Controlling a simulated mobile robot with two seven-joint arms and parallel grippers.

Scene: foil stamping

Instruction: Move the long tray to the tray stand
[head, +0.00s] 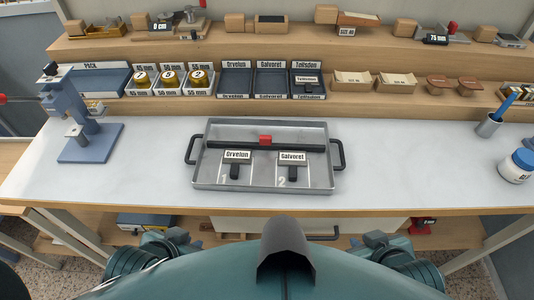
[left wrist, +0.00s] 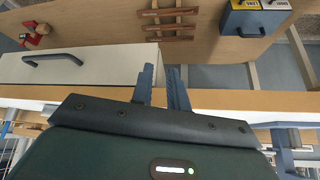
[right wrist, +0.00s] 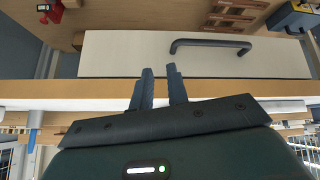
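The long tray (head: 210,180) is a shallow grey metal tray with a dark handle at each end, lying flat on the white worktop in the middle of the head view. A dark bar with a red block (head: 265,140) spans it. Two dark pieces labelled Orvelun (head: 237,156) and Galvoret (head: 292,157) sit in it at marks 1 and 2. I cannot identify a tray stand. My left gripper (left wrist: 159,68) is open and empty, with a gap between its fingers. My right gripper (right wrist: 160,68) is also open and empty. Both are apart from the tray, below the worktop's front edge.
A blue press (head: 85,125) stands on the left of the worktop. A pen cup (head: 488,126) and a white jar (head: 515,168) stand on the right. Stepped wooden shelves (head: 215,48) with bins line the back. A drawer with a dark handle (right wrist: 210,46) is below. Worktop beside the tray is clear.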

